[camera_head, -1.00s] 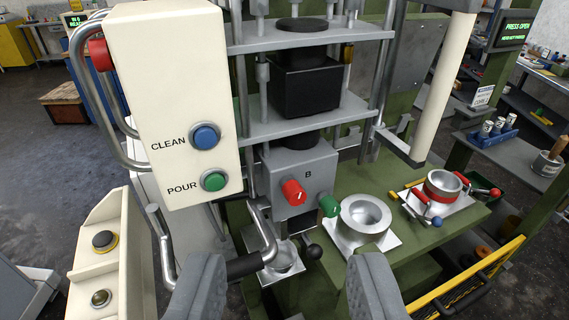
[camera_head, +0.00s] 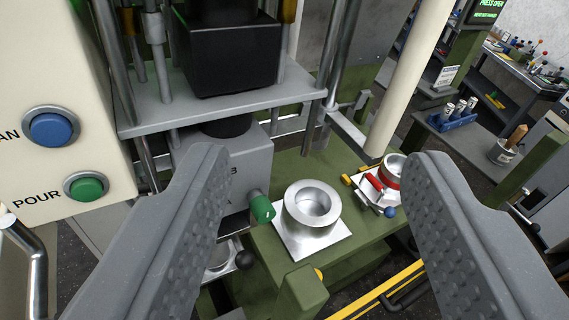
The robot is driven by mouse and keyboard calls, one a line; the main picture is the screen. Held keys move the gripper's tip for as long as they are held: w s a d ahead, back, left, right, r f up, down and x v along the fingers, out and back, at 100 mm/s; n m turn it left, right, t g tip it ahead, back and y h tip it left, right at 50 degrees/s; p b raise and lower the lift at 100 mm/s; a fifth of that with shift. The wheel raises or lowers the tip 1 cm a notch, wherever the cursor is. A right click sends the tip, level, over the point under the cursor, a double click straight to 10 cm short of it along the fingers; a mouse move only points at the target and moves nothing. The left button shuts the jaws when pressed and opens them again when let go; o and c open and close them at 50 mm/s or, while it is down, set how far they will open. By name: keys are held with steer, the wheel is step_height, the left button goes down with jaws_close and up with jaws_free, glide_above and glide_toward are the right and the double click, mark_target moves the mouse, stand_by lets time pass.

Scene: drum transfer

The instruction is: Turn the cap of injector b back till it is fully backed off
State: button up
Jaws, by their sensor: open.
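The injector block B (camera_head: 252,168) is a grey box under the lower plate, its letter partly covered by my left finger. A green knob (camera_head: 262,208) sticks out from its lower right side, just right of my left finger. The red knob seen earlier on its front is hidden behind that finger. I cannot tell which knob is the cap. My gripper (camera_head: 320,165) is open and empty, its two grey padded fingers spread wide. The green knob lies between the fingers in the picture, beyond them; I see no contact.
A silver ring-shaped cup (camera_head: 312,206) stands on the green bench, right of the block. A red-banded cup (camera_head: 392,170) with handles is farther right. A cream panel with a blue button (camera_head: 50,130) and a green button (camera_head: 87,187) fills the left. A yellow rail (camera_head: 375,292) runs below.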

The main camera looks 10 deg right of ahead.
steer(key=w+d+f+n+p, duration=0.1)
steer(key=w+d+f+p, duration=0.25)
steer(key=w, duration=0.25)
steer(key=w+f+n+y+p, duration=0.1)
steer(key=f+y, duration=0.1)
steer(key=f, duration=0.3)
steer(key=w+f+n+y+p, duration=0.1)
steer(key=f+y+p, duration=0.1)
steer(key=f, duration=0.2)
steer(key=w+f+n+y+p, duration=0.1)
steer(key=f+n+p, duration=0.1)
steer(key=f, duration=0.3)
steer(key=shift+f+t+y, duration=0.3)
steer(key=shift+y, duration=0.1)
steer(key=s+a+f+y+p, duration=0.3)
steer(key=s+a+f+y, duration=0.1)
steer(key=f, duration=0.1)
steer(key=x, duration=0.4)
steer(key=p+x, duration=0.1)
steer(key=x, duration=0.9)
steer(key=shift+s+a+f+p, duration=0.1)
steer(key=shift+f+p, duration=0.1)
steer(key=shift+p, duration=0.1)
steer(key=c, duration=1)
